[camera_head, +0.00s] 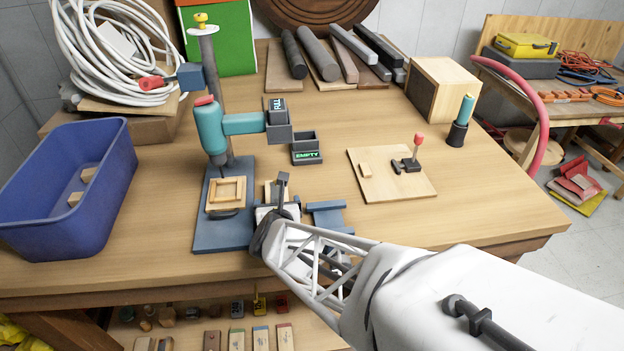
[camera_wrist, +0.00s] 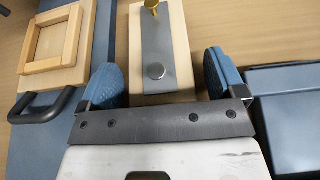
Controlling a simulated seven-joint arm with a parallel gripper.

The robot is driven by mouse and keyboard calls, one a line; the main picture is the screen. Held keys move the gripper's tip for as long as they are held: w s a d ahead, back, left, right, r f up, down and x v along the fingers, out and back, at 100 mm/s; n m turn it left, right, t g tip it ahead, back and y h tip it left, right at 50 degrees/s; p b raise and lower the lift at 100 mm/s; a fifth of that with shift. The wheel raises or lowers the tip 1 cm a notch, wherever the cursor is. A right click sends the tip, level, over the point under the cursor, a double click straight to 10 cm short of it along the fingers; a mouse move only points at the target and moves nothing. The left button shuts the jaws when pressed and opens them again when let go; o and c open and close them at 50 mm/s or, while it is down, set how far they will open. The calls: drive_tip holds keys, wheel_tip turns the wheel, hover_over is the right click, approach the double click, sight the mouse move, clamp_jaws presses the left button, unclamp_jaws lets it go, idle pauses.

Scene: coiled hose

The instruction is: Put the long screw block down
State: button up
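A pale wooden block with a grey strip (camera_wrist: 162,55), a gold screw at its far end and a silver round head at its near end lies ahead of my gripper in the wrist view. My gripper (camera_wrist: 160,82) has its two blue fingertips spread, one on each side of the block's near end. A gap shows on the right side; contact on the left I cannot tell. In the head view my gripper (camera_head: 275,212) is low over the table, right of the drill press's blue base (camera_head: 222,232), and hides most of the block.
A teal drill press (camera_head: 211,130) stands close on the left, with a wooden frame (camera_head: 226,194) on its base. A blue vise-like piece (camera_head: 327,213) is just right of my gripper. A board with a red-knobbed clamp (camera_head: 375,182) lies farther right. A blue bin (camera_head: 68,185) is far left.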

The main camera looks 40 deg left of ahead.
drive_tip(key=shift+r, duration=0.15)
drive_tip(key=shift+s+d+r, duration=0.3)
drive_tip(key=shift+s+d, duration=0.15)
drive_tip(key=v, duration=1)
drive_tip(key=shift+s+d, duration=0.15)
drive_tip(key=shift+d, duration=0.05)
drive_tip(key=shift+r, duration=0.1)
idle(0.8)
